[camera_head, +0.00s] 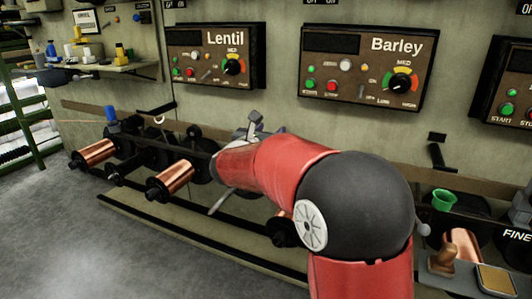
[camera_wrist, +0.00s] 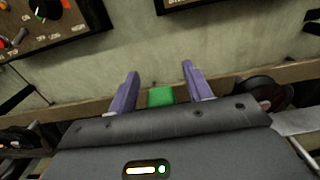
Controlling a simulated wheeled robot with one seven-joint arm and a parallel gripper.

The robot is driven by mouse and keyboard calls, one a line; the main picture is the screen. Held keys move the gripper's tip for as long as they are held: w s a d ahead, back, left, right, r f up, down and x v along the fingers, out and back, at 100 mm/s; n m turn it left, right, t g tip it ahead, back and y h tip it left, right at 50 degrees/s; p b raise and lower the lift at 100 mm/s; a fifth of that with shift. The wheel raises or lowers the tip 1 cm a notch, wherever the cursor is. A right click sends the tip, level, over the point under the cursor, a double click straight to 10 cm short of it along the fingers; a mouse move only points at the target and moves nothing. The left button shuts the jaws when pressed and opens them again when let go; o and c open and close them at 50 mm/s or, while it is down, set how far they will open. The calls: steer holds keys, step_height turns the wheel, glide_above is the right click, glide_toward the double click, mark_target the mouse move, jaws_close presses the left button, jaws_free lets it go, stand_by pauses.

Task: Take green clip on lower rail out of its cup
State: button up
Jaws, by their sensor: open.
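My gripper (camera_wrist: 160,69) is open, with its two purple fingers spread apart in the wrist view. A green block-like thing (camera_wrist: 160,97), which may be the clip or its cup, shows between the fingers, near the wooden rail (camera_wrist: 225,85). Its lower part is hidden behind my gripper body, and I cannot tell whether anything touches it. In the head view my red and dark arm reaches left towards the rail and hides most of that spot. A green cup-shaped thing (camera_head: 444,200) stands on the right there, clear of my arm.
Control panels marked Lentil (camera_head: 213,58) and Barley (camera_head: 367,69) hang on the wall above the rail. Copper spools (camera_head: 176,176) sit on the left. A blue cup-like thing (camera_head: 110,115) stands at the far left. The grey floor (camera_head: 60,240) at lower left is clear.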

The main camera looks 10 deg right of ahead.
jaws_close()
steer(key=shift+r, duration=0.1)
stand_by(0.4)
step_height(320, 180, up, 20)
steer(key=p, duration=0.5)
